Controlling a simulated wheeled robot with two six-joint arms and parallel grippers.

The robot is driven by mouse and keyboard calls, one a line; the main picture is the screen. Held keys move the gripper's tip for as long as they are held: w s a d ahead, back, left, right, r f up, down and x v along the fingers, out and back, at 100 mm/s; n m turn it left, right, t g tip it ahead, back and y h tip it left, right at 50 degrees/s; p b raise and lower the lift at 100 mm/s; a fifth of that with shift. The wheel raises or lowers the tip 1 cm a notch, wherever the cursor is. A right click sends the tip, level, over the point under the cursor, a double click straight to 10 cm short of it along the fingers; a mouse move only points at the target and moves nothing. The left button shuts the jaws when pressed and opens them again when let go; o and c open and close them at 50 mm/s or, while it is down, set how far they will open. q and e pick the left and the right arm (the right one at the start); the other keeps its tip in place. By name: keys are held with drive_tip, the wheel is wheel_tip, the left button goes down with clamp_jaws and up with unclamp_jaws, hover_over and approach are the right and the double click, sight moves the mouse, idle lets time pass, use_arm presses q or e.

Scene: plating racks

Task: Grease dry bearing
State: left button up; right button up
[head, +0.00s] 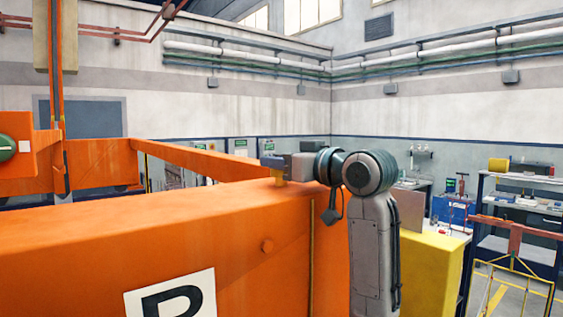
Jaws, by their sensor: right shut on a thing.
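My right gripper (273,162) reaches left over the top edge of a large orange machine body (120,240). It is shut on a small yellow-brown thing (280,178), which stands at the orange top edge just under the fingers. The thing is small and partly covered by the gripper, so I cannot tell whether it is a grease fitting or a tool, or whether it touches the orange surface. No bearing can be made out. My left gripper is not in view.
An orange rail (200,158) runs behind the body, and an orange post with a green knob (7,147) is at the left. A yellow block (432,272) stands right of my arm. Blue shelves (520,205) and a red-topped yellow barrier (515,237) are farther right.

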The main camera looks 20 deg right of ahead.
drive_tip(key=shift+m+h, duration=0.3)
drive_tip(key=shift+h, duration=0.2)
drive_tip(key=m+t+h, duration=0.1)
drive_tip(key=h, duration=0.1)
drive_tip(key=shift+a+m+h, duration=0.1)
drive_tip(key=shift+m+h, duration=0.2)
drive_tip(key=shift+m, duration=0.1)
drive_tip(key=shift+m+t+h+b, duration=0.3)
drive_tip(key=shift+m+h+b, duration=0.2)
drive_tip(key=shift+m+h, duration=0.65)
drive_tip(key=shift+m+t+h+b, duration=0.3)
drive_tip(key=shift+m+h+b, duration=0.25)
drive_tip(key=shift+h, duration=1.1)
drive_tip(key=o, duration=1)
drive_tip(key=shift+c, duration=0.2)
drive_tip(key=shift+s, duration=0.1)
